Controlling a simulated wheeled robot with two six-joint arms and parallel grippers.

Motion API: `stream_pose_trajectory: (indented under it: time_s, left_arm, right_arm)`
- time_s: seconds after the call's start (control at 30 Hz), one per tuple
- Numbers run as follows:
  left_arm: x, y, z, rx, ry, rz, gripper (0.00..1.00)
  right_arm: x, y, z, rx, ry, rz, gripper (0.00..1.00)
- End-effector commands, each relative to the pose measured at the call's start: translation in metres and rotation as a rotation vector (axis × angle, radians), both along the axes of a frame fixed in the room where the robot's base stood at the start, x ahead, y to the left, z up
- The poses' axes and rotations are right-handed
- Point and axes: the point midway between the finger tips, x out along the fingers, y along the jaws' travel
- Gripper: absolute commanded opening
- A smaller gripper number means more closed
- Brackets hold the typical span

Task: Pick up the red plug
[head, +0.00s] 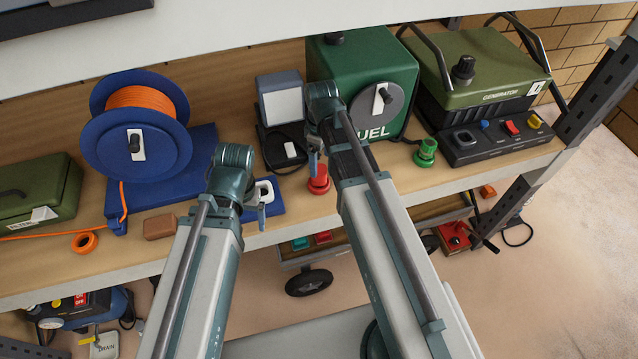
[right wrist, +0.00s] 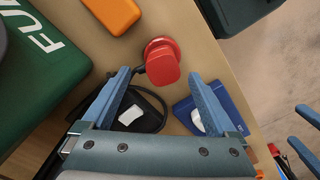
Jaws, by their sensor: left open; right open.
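The red plug (head: 318,180) stands on the wooden shelf near its front edge, in front of the green fuel box. In the right wrist view the red plug (right wrist: 161,62) shows from above, with a round base and a dark cable beside it. My right gripper (right wrist: 160,78) is open and empty, its two blue fingers pointing towards the plug, which lies just beyond the gap between the tips. In the head view the right arm hides part of this gripper. My left gripper (head: 263,207) is open and empty near the shelf edge, left of the plug, in front of a blue plate.
The green fuel box (head: 350,70) stands behind the plug. A green plug (head: 426,150) and a generator (head: 480,75) are to the right. A blue cable reel (head: 105,125) and a brown block (head: 160,227) are to the left. An orange block (right wrist: 112,12) lies near the red plug.

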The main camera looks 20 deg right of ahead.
Motion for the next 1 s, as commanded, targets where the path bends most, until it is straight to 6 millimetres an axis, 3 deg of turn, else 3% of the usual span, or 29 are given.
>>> stream_pose_trajectory:
  time_s: [0.17, 0.5, 0.83, 1.0]
  left_arm:
    - [0.000, 0.000, -0.009, 0.000, 0.000, -0.002, 0.88]
    - [0.000, 0.000, -0.050, 0.002, 0.000, -0.009, 0.88]
    - [0.000, 0.000, -0.051, 0.002, 0.000, -0.009, 0.88]
    - [0.000, 0.000, -0.051, 0.002, 0.000, -0.009, 0.88]
  right_arm:
    - [0.000, 0.001, -0.009, 0.000, 0.000, 0.000, 0.93]
    - [-0.001, 0.005, -0.050, 0.000, 0.000, 0.001, 0.93]
    - [-0.001, 0.005, -0.051, 0.000, 0.000, 0.000, 0.93]
    - [-0.001, 0.005, -0.051, 0.000, 0.000, 0.000, 0.62]
